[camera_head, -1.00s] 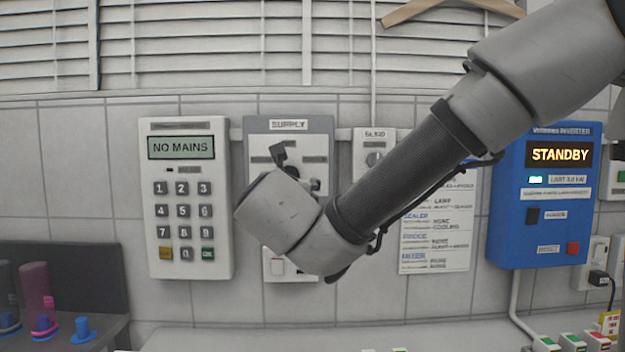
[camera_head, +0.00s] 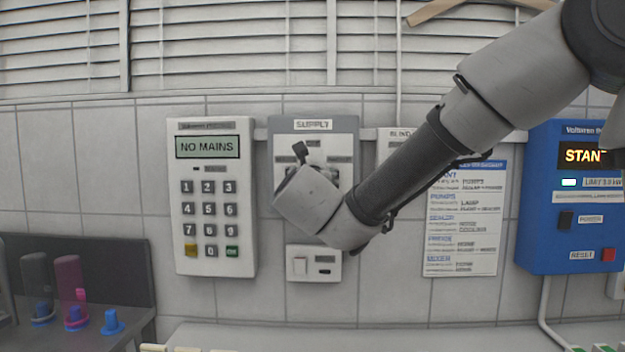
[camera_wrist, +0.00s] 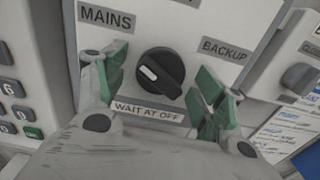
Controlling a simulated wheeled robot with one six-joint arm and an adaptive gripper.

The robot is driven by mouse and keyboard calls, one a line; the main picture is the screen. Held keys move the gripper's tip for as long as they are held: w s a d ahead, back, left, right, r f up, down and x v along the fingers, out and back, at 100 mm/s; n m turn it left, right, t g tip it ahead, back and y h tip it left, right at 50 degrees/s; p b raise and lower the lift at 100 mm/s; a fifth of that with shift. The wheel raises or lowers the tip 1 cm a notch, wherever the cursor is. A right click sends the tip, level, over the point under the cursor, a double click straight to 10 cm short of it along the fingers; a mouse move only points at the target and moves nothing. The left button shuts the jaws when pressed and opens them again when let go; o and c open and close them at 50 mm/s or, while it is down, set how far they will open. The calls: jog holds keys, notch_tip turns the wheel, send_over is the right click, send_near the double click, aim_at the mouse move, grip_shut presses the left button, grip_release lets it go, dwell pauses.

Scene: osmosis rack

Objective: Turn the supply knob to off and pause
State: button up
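The supply panel (camera_head: 343,131) is a grey and white box on the wall, labelled SUPPLY. Its black supply knob (camera_wrist: 160,74) shows in the wrist view, with a white mark on its upper-left end, on the MAINS side. MAINS is lettered at left, BACKUP at right and WAIT AT OFF below; the top label is cut off. My gripper (camera_wrist: 161,68) is open, with one green-padded finger on each side of the knob and gaps between. In the head view my gripper (camera_head: 300,155) is in front of the panel, and my wrist hides the knob.
A keypad box (camera_head: 210,200) reading NO MAINS hangs left of the panel. A printed list (camera_head: 464,230) and a blue inverter (camera_head: 565,200) are at right, the inverter's display partly behind my arm. Blue pegs (camera_head: 112,322) stand on a bench at lower left.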

jog(key=c, duration=0.9)
jog(key=shift+c, duration=0.2)
jog(key=shift+m, duration=0.4)
jog(key=m, duration=0.5)
jog(key=shift+m, duration=0.3)
jog(key=m, duration=0.5)
jog(key=shift+a, duration=0.1)
jog(key=shift+m, duration=0.3)
jog(key=o, duration=1)
